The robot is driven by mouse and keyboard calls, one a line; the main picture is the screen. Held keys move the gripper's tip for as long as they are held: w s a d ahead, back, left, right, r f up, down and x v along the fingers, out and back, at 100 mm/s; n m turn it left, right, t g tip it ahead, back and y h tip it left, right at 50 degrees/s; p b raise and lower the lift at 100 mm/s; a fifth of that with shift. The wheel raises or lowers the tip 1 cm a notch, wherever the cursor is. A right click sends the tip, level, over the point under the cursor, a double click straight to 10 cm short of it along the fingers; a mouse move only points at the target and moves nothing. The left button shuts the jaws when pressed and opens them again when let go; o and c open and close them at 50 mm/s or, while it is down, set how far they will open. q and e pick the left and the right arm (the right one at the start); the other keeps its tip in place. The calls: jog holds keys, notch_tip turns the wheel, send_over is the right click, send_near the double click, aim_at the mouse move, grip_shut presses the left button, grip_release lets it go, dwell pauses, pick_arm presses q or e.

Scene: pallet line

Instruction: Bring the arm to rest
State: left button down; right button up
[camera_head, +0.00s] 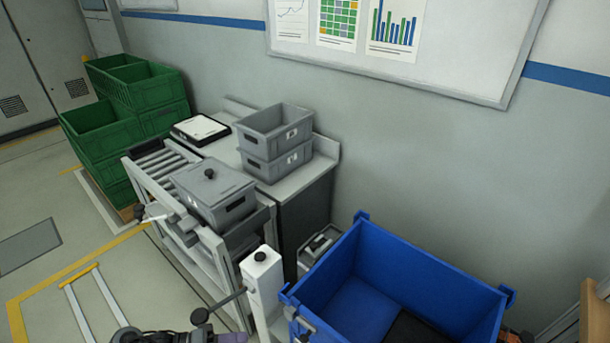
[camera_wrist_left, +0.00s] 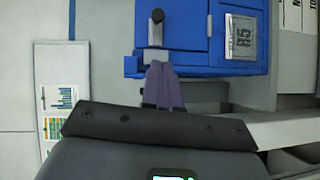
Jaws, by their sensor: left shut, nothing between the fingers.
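My left gripper (camera_head: 233,338) shows only in part at the bottom edge of the head view, low in front of the white post. In the left wrist view its purple fingers (camera_wrist_left: 163,86) are together, with nothing held between them. They point toward the blue bin (camera_wrist_left: 185,35), which carries a label reading R5. My right gripper is in neither view.
The open blue bin (camera_head: 348,252) stands at lower right. A white post (camera_head: 261,284) with a black-knobbed rod (camera_head: 201,316) is left of it. A roller stand holds a lidded grey box (camera_head: 212,186). Grey totes (camera_head: 274,143) and green crates (camera_head: 103,132) are farther back. Floor at left is open.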

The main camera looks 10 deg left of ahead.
pick_arm(q)
jog(key=s+d+f+t+y, duration=0.1)
jog(key=s+d+f+y, duration=0.3)
jog(key=s+d, duration=1.1)
jog(key=w+a+r+m+y, duration=0.2)
jog(key=a+r+y, duration=0.5)
jog(key=y, duration=0.2)
jog(key=s+a+r+m+g+y, duration=0.1)
jog(key=s+a+m+g+y, duration=0.1)
jog(key=s+a+m+g, duration=0.25)
jog(key=w+r+p+v, duration=0.1)
jog(key=w+p+v, duration=0.3)
jog(key=p+v, duration=1.2)
jog(key=w+r+p+v, duration=0.1)
jog(key=w+p+v, duration=0.2)
jog(key=p+v, duration=1.25)
notch_tip(320, 180, down, 48)
jog(key=b, duration=4.7)
jog(key=shift+a, duration=0.15)
jog(key=shift+w+n, duration=0.15)
jog(key=shift+n, duration=0.1)
